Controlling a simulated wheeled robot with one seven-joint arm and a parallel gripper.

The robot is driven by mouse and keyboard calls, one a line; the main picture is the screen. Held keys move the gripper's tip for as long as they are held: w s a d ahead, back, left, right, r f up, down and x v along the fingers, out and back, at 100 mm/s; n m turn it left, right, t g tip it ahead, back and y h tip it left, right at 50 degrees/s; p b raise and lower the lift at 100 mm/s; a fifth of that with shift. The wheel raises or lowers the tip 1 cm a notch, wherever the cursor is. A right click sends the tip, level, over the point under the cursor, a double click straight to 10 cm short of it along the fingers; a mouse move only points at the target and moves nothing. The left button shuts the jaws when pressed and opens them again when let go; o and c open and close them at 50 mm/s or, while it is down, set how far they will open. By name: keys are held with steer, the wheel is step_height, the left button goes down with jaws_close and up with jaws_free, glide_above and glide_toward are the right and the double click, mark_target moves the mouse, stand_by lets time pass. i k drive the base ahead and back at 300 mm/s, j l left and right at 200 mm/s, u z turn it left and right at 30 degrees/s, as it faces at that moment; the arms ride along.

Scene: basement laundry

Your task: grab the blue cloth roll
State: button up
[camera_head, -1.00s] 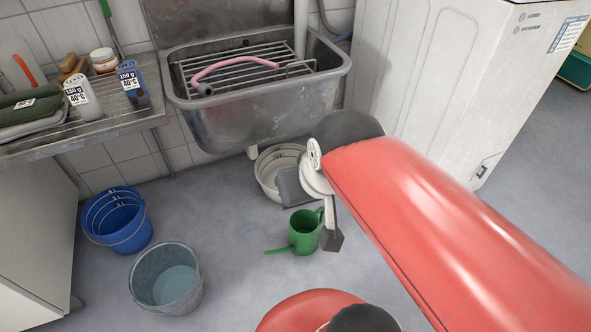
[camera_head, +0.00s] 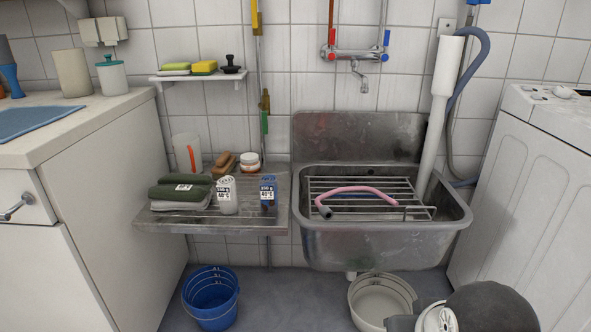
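I cannot make out a thing that is surely a blue cloth roll. Two dark green rolled or folded cloths (camera_head: 180,196), one with a white label, lie on the left of the metal drainboard (camera_head: 215,222). A flat blue cloth (camera_head: 28,121) lies on the left counter. My gripper shows only in part at the bottom right edge, as a grey piece (camera_head: 402,323) beside a white disc and my dark wrist joint. Its fingertips are out of frame. It is well to the right of and below the drainboard, apart from the cloths.
The sink (camera_head: 380,245) holds a rack with a pink hose. A blue bucket (camera_head: 211,300) and pale basin (camera_head: 378,300) stand below.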

mark_target(268, 191)
steer(key=i+j+u, duration=0.55)
steer(key=i+u, duration=0.25)
steer(key=k, duration=0.1)
